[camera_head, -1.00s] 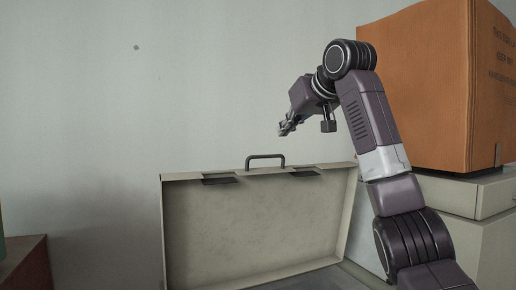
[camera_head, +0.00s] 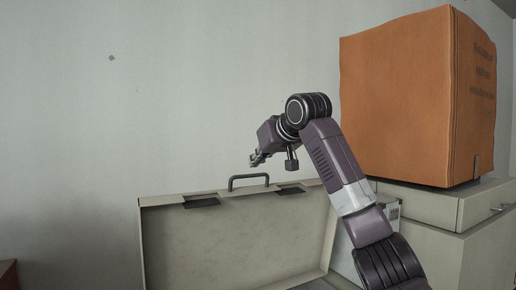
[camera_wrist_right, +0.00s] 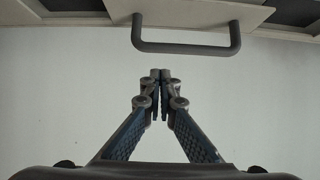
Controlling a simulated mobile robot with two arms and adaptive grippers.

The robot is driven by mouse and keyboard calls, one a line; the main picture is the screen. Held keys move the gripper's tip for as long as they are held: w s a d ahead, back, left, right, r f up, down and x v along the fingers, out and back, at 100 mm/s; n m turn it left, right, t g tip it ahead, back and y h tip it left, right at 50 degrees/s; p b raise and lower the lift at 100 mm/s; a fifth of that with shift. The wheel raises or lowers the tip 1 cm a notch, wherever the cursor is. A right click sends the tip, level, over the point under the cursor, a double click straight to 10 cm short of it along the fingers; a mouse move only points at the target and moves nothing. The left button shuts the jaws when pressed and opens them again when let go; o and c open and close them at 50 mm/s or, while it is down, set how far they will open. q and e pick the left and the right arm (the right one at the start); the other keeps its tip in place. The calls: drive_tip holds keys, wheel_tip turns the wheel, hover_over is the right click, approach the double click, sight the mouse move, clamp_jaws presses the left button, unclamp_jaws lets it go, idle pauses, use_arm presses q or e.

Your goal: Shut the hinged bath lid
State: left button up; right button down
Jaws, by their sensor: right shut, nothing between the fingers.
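The bath lid (camera_head: 235,235) is a beige, shallow panel that stands raised and open, with its inner side facing me in the head view. A dark handle (camera_head: 248,178) sits on its top edge between two dark latches. The handle also shows in the right wrist view (camera_wrist_right: 187,47), beyond the fingertips. My right gripper (camera_head: 256,160) is just above and beyond the lid's top edge, close to the handle. Its fingers are shut and empty in the right wrist view (camera_wrist_right: 160,78), apart from the handle. My left gripper is out of view.
A large orange box (camera_head: 410,100) stands on a pale cabinet (camera_head: 440,205) at the right, behind my right arm. A plain wall (camera_head: 130,110) fills the back. A reddish-brown object (camera_head: 8,274) shows at the lower left corner.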

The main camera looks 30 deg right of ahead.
drive_tip(key=shift+s+f, duration=0.2)
drive_tip(key=shift+s, duration=0.35)
drive_tip(key=shift+s+f, duration=0.1)
drive_tip(key=shift+s, duration=0.3)
drive_tip(key=shift+s+f, duration=0.1)
drive_tip(key=shift+s, duration=0.15)
drive_tip(key=shift+f, duration=0.15)
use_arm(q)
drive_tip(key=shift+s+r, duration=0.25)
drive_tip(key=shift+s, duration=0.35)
use_arm(e)
drive_tip(key=shift+a+f, duration=0.1)
drive_tip(key=shift+f, duration=0.1)
drive_tip(key=shift+s, duration=0.1)
